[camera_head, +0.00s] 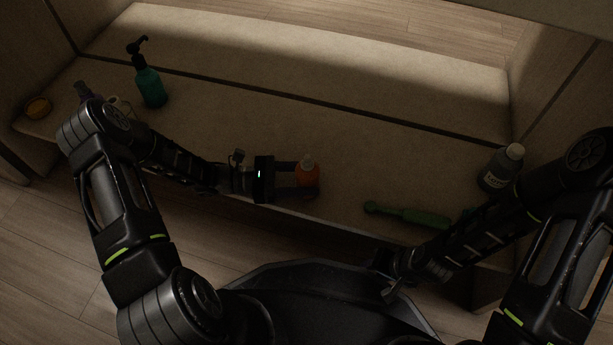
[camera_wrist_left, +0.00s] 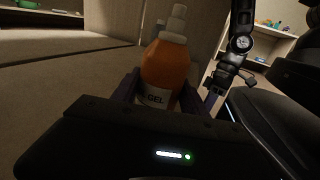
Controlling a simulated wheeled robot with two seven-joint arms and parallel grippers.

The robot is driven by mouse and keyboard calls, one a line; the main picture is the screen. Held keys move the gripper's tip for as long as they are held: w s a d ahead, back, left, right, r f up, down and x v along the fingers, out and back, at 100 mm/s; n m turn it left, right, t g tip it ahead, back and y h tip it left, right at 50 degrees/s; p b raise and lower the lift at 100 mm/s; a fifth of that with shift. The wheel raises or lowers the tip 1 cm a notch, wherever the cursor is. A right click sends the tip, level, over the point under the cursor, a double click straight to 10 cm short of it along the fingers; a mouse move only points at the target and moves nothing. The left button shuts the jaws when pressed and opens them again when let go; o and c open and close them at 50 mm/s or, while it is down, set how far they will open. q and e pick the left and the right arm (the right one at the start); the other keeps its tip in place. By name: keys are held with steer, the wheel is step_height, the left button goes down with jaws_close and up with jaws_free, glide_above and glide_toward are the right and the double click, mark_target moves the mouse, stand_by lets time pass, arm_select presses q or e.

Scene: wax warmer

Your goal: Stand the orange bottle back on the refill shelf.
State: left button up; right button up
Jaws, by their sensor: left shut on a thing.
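The orange bottle (camera_head: 307,171) has a pale cap and a white label reading "GEL". It also shows, roughly upright, in the left wrist view (camera_wrist_left: 165,68). My left gripper (camera_head: 297,180) is shut around its body, with one finger on each side. The bottle is at the front edge of a wide beige shelf board (camera_head: 400,165). I cannot tell whether its base touches the board. My right gripper (camera_head: 388,277) is low in front of the board, away from the bottle, and its jaws are unclear.
A teal pump bottle (camera_head: 151,87) and an orange-yellow round item (camera_head: 38,107) stand at the left. A grey bottle (camera_head: 501,168) stands at the right, near my right arm. A green tool (camera_head: 410,214) lies near the front edge. The board's middle is clear.

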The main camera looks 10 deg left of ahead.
arm_select(q)
steer(key=o, duration=1.2)
steer(key=shift+a, duration=0.1)
steer(key=shift+v, duration=3.9)
steer(key=p+v, duration=0.1)
steer(key=v, duration=0.6)
steer(key=shift+s+a+f+p, duration=0.1)
steer(key=shift+s+a+p, duration=0.05)
steer(key=shift+a+p, duration=0.25)
steer(key=shift+s, duration=0.1)
